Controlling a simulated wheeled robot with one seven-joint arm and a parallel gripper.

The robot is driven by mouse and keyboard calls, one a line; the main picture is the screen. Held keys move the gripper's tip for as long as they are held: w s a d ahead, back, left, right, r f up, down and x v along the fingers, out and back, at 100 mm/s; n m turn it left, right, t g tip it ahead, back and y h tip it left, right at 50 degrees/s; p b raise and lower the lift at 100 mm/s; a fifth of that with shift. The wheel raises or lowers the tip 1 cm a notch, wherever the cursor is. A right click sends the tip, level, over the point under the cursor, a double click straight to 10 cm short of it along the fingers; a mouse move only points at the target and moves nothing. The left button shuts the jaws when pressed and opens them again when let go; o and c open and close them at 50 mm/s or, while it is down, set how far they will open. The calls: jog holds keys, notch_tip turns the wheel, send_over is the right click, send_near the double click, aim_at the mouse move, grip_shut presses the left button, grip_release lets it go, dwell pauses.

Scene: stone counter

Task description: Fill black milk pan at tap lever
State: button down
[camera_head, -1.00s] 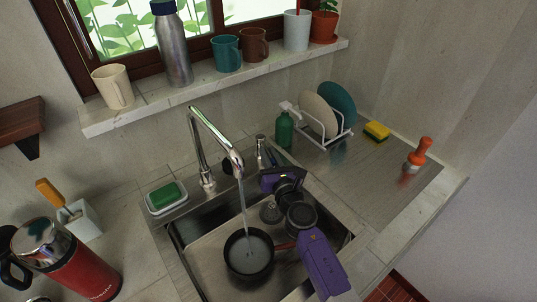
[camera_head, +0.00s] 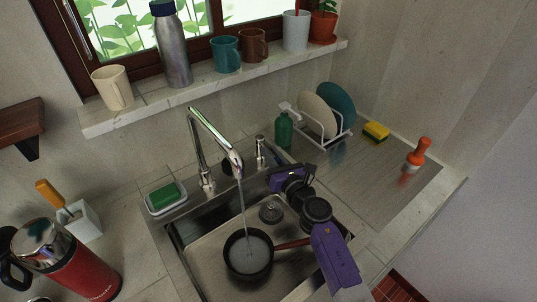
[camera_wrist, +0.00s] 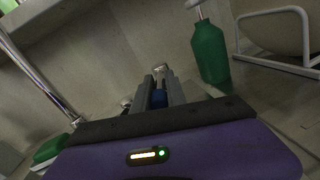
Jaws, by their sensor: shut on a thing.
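The black milk pan (camera_head: 248,262) stands upright in the sink under the spout, its reddish handle (camera_head: 292,244) pointing right. A stream from the chrome tap (camera_head: 215,130) falls into it, and pale water (camera_head: 252,250) shows inside. My purple gripper (camera_head: 273,180) is behind the pan, beside the tap's base. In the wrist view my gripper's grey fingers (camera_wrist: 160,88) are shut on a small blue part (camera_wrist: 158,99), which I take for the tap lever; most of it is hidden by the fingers. My gripper does not touch the pan.
The steel sink (camera_head: 195,245) has a drain fitting (camera_head: 270,212) behind the pan. A green sponge in a dish (camera_head: 166,196) lies left of the tap.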

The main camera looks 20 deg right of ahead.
jog(key=shift+w+d+n+g+y+b, duration=0.1)
jog(key=shift+d+n+g+y+b, duration=0.1)
jog(key=shift+d+n+y, duration=0.5)
jog(key=shift+w+d+n+g+y+b, duration=0.15)
jog(key=shift+n+y, duration=0.25)
jog(key=shift+y, duration=0.6)
jog(key=shift+s, duration=0.1)
jog(key=c, duration=1.4)
grip_release()
jog(key=shift+c, duration=0.2)
jog(key=v, duration=0.7)
jog(key=shift+s, duration=0.35)
jog(key=shift+s+d, duration=0.1)
jog(key=shift+d, duration=0.05)
